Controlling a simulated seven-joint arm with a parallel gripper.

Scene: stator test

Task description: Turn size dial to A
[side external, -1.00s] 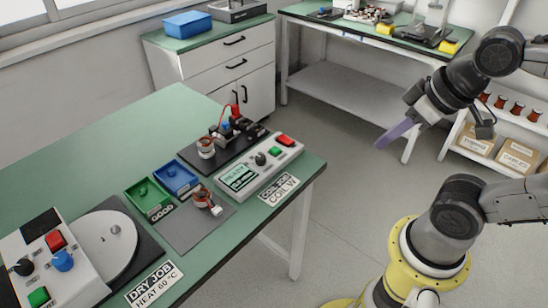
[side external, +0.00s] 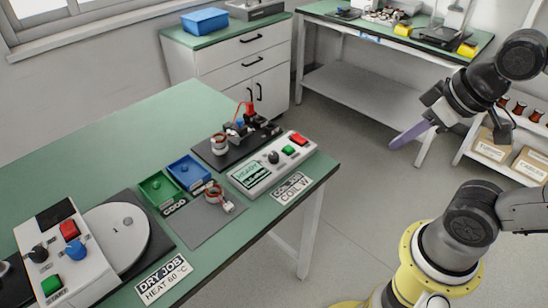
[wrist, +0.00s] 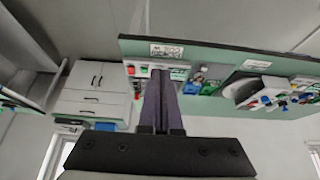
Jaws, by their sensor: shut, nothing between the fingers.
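My gripper (side external: 396,145) hangs in the air right of the bench, over the floor, with its long purplish fingers shut and empty. It also shows in the wrist view (wrist: 159,76). On the bench, a white tester box with a green display (side external: 250,173) carries a black dial (side external: 273,157), a green button and a red button. At the left, a white machine (side external: 72,285) has a black knob (side external: 38,253) and a blue knob (side external: 75,249). I cannot read which knob is the size dial, nor any dial setting. My gripper touches none of them.
Behind the tester is a black fixture (side external: 215,158) with a copper-wound part. A green bin (side external: 160,188), a blue bin (side external: 189,171) and a grey mat (side external: 205,228) with another wound part lie nearer. A round plate (side external: 118,248) adjoins the left machine. Shelves stand at right.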

